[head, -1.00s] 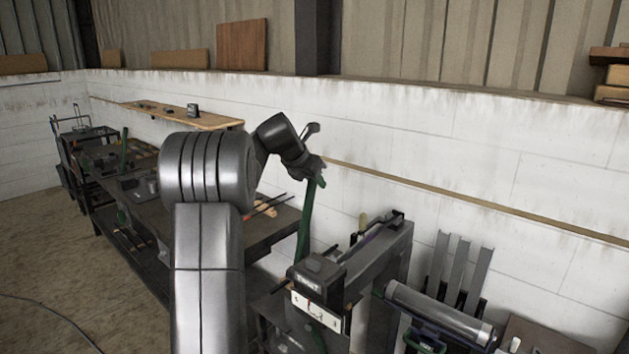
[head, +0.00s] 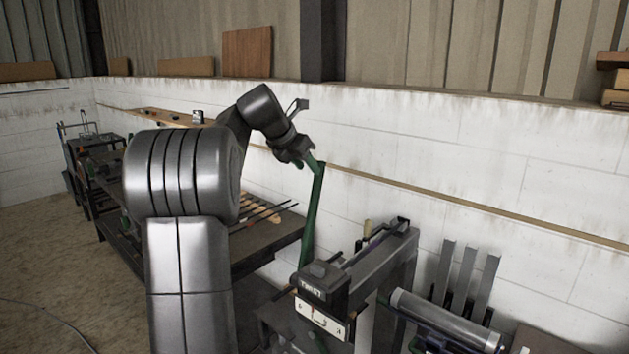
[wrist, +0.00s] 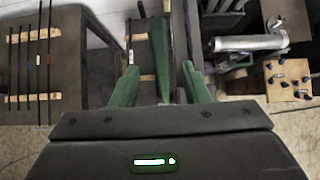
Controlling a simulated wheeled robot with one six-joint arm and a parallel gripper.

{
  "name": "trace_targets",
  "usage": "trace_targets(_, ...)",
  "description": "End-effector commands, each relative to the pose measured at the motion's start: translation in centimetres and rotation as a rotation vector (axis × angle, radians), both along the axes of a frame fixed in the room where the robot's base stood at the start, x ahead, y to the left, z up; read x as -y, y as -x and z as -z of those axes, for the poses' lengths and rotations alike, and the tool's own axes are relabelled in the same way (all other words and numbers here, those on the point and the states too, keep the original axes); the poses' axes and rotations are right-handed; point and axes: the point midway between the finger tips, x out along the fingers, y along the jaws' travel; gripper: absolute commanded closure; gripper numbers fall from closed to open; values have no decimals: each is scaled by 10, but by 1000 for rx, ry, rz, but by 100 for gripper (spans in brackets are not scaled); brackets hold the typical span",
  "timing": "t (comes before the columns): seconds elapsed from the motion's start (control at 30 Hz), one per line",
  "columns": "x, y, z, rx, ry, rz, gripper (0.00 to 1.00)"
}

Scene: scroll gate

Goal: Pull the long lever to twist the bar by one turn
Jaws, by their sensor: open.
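The long green lever (head: 313,215) rises nearly upright from the dark twisting machine (head: 323,280), which bears a small lettered label and a white plate. My gripper (head: 311,162) is at the lever's top end; its green fingers reach toward it. In the wrist view my gripper (wrist: 160,84) is open, with a green finger on each side. The lever (wrist: 160,50) shows between and beyond the fingers, without visible contact on either side. The bar in the machine is too small to make out surely.
A dark workbench (head: 265,235) with thin rods stands left of the machine. A grey cylinder (head: 445,320) and upright metal strips (head: 465,275) stand to the right. The white block wall (head: 450,150) runs behind. Open floor (head: 50,240) lies at the left.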

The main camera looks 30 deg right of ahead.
Motion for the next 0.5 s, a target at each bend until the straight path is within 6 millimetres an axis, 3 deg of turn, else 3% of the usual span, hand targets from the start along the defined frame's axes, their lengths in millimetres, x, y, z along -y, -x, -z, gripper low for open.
trace_targets(0.2,-19,7,-25,1,1,-1,58)
trace_targets(0.5,-23,9,-31,0,0,1,58)
